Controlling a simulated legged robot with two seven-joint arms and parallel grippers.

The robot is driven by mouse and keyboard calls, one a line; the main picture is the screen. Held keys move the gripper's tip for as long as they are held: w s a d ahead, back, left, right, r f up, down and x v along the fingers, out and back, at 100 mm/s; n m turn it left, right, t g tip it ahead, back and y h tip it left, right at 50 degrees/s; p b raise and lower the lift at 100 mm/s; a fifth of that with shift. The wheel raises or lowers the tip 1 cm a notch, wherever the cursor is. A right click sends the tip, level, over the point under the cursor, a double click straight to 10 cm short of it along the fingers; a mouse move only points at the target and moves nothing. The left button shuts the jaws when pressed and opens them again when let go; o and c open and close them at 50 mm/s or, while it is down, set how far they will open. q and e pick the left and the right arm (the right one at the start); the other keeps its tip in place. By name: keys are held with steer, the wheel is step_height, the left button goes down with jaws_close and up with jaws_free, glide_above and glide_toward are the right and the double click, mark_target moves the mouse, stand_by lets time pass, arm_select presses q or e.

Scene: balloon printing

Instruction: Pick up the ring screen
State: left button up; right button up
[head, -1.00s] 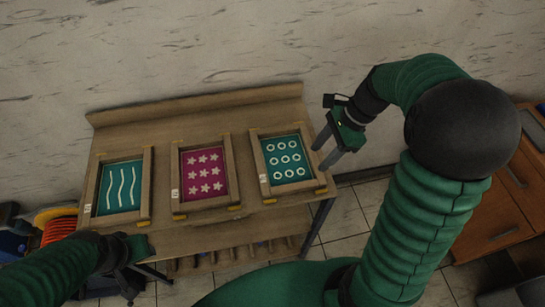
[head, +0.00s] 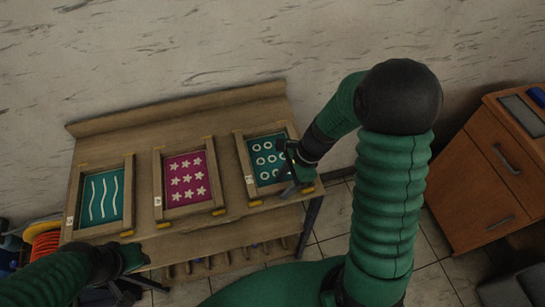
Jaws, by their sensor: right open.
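The ring screen (head: 263,150), a wooden frame with a teal panel of white rings, lies at the right end of the wooden table (head: 190,112). My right gripper (head: 290,183) is open at the ring screen's right side, near its front right corner. It hides part of the panel and the right frame edge; I cannot tell whether it touches the frame. My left gripper (head: 138,262) is low at the table's front left, away from the ring screen; its jaws are too dark to read.
A star screen (head: 187,178) with a magenta panel lies in the middle of the table, and a wave screen (head: 103,197) with a teal panel lies at the left. An orange-brown cabinet (head: 485,180) stands at the right. Tiled floor is free between table and cabinet.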

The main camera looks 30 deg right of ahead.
steer(key=shift+a, duration=0.7)
jaws_close()
steer(key=shift+d, duration=0.4)
